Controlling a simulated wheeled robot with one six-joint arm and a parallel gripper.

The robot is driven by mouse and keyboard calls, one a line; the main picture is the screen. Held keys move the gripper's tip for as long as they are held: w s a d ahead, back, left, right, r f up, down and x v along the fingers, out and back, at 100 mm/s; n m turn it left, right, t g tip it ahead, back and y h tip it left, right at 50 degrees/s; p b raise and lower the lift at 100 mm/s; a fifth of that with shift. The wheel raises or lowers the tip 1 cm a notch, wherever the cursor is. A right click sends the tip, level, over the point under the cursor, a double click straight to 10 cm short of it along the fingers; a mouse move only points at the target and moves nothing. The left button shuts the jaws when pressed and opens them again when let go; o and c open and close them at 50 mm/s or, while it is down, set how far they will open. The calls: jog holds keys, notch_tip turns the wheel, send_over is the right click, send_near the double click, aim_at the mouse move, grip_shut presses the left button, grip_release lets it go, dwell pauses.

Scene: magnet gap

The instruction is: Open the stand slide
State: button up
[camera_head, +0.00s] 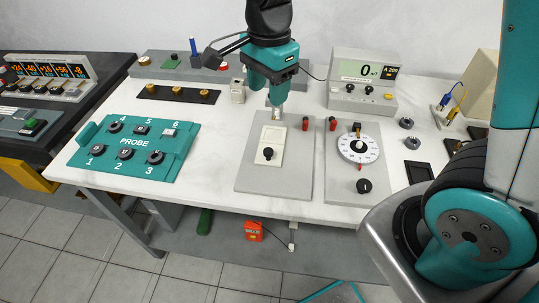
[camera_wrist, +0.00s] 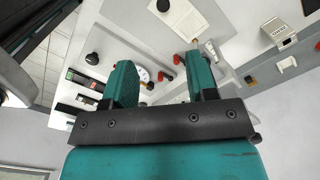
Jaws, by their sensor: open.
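A grey panel (camera_head: 245,178) on the white table carries a pale slide plate (camera_head: 270,136) with a black knob (camera_head: 267,153). The pale plate also shows at the top of the wrist view (camera_wrist: 186,22), with the black knob (camera_wrist: 163,5) at the frame's edge. A short metal post (camera_head: 277,114) stands at the far end of the plate. My gripper (camera_head: 272,98) is above and behind the plate, pointing down, partly over the post. In the wrist view my gripper (camera_wrist: 162,75) has its two teal fingers apart with nothing between them.
A teal PROBE box (camera_head: 135,150) with numbered knobs is at left. A meter (camera_head: 363,80) reading 0 is behind. A small white block (camera_head: 238,91) is left of my gripper. The front table strip is clear.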

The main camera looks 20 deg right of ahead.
aim_at(268, 150)
jog(key=shift+m, duration=0.6)
jog(key=f, duration=1.8)
jog(key=shift+w+d+f, duration=0.15)
jog(key=shift+w, duration=0.2)
